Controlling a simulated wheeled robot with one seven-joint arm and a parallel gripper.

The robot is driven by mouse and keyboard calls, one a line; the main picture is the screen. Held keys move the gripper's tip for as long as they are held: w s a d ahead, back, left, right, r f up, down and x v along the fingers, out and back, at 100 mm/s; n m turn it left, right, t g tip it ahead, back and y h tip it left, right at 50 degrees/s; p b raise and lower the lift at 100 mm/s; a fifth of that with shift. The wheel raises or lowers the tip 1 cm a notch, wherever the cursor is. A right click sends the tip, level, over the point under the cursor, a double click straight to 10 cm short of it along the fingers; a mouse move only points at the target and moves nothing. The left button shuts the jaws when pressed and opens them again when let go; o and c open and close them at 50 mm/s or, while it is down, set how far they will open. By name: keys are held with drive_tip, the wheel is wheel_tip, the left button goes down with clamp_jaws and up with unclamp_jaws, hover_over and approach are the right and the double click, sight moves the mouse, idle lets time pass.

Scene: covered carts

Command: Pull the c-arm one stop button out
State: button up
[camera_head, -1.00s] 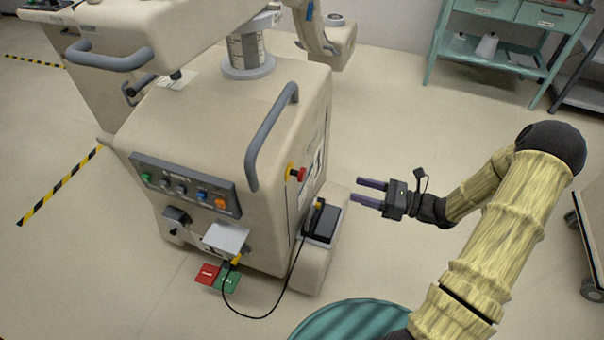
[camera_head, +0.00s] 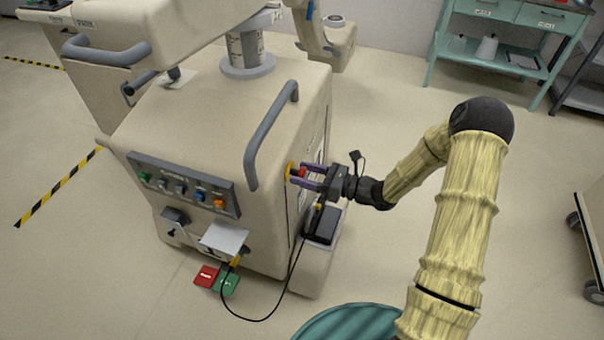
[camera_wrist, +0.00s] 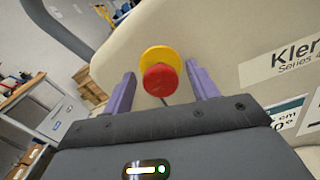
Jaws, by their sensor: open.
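The stop button (camera_wrist: 160,79) is a red mushroom head on a round yellow plate (camera_wrist: 160,56), on the side of the beige c-arm cart (camera_head: 225,105). In the head view the red button (camera_head: 302,172) shows just beside the fingertips. My gripper (camera_head: 296,175) is open, with purple fingers level with the button. In the wrist view the red head lies between the two fingers of my gripper (camera_wrist: 161,90), with a gap on each side. I cannot tell whether the fingertips touch the cart's panel.
A grey handle bar (camera_head: 270,135) rises on the cart close to the button. A black box (camera_head: 324,222) with a cable sits below my gripper. A teal shelf (camera_head: 500,55) stands at the back right.

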drive_tip(key=shift+w+a, duration=0.2)
drive_tip(key=shift+a, duration=0.35)
drive_tip(key=shift+c, duration=0.2)
